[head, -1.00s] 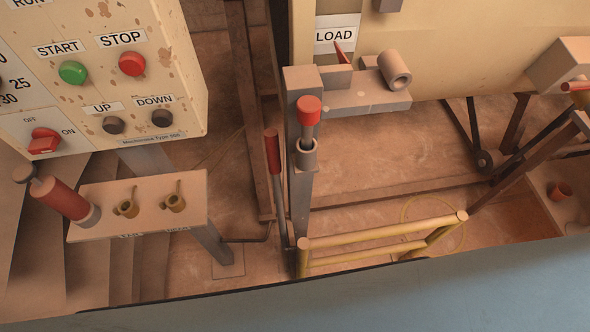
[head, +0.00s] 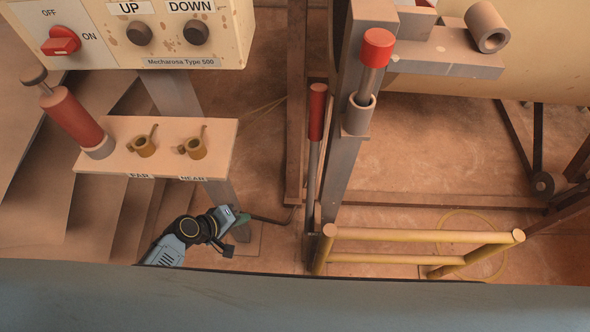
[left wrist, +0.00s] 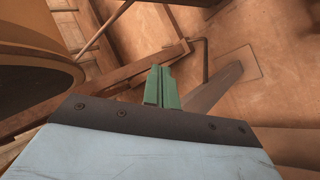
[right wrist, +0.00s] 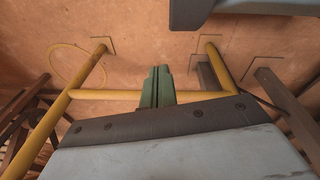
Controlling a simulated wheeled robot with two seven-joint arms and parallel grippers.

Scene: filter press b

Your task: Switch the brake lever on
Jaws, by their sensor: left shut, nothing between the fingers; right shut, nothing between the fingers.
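A long lever with a red grip (head: 317,110) stands upright beside the left side of a grey post (head: 350,130) in the head view. No brake label is readable on it. A red-capped rod (head: 372,65) stands in a sleeve on the same post. My left gripper (head: 240,218) is low and left of the lever, clearly apart from it. Its green fingers (left wrist: 161,88) are shut and empty in the left wrist view. My right gripper (right wrist: 157,86) shows only in the right wrist view, shut and empty, in front of a yellow rail (right wrist: 112,95).
A control panel (head: 175,40) with a red OFF/ON switch (head: 60,41) is at the upper left. Below it, a shelf (head: 225,150) carries two brass valves and a red cylinder (head: 73,118). A yellow rail (head: 420,236) stands right of the lever's foot. Open floor lies between shelf and post.

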